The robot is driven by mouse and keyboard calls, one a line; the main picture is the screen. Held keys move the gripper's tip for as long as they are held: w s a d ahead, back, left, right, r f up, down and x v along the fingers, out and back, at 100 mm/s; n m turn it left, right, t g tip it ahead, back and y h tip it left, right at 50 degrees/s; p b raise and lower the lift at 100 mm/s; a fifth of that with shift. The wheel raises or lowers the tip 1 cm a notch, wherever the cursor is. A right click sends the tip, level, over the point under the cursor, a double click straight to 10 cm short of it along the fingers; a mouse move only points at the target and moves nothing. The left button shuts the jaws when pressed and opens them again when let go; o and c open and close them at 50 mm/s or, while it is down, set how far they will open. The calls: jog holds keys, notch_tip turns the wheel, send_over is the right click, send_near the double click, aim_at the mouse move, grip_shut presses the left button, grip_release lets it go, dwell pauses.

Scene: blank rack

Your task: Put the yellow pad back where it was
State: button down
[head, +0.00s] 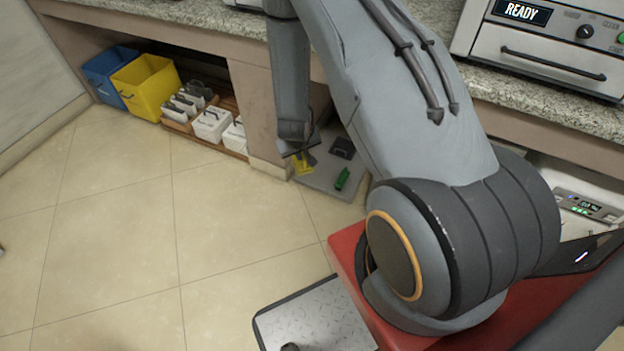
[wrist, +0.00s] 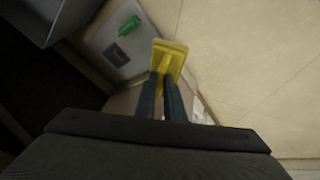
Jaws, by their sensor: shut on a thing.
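The yellow pad (wrist: 171,57) is between the two fingertips of my gripper (wrist: 164,84) in the wrist view, and the jaws are shut on it. In the head view the yellow pad (head: 303,164) shows just below my gripper (head: 299,155), partly hidden by it. The pad is over the left edge of a grey board (head: 318,181) under the counter. I cannot tell whether it touches the board.
A green pad (head: 342,179) and a dark pad (head: 342,148) lie on the grey board. A counter leg (head: 262,120) stands just left. White boxes (head: 211,124), a yellow bin (head: 147,84) and a blue bin (head: 108,66) are further left.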

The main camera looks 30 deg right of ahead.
jog(key=w+d+f+b, duration=0.7)
jog(key=w+f+b, duration=0.3)
jog(key=f+b, duration=0.25)
jog(key=w+d+f+b, duration=0.7)
jog(key=w+f+b, duration=0.2)
jog(key=f+b, duration=0.4)
notch_tip(320, 180, down, 9)
jog(key=b, duration=0.5)
jog(key=shift+f, duration=0.2)
jog(key=c, duration=1.8)
grip_release()
jog(key=shift+c, duration=0.2)
jog(key=shift+r, duration=0.1)
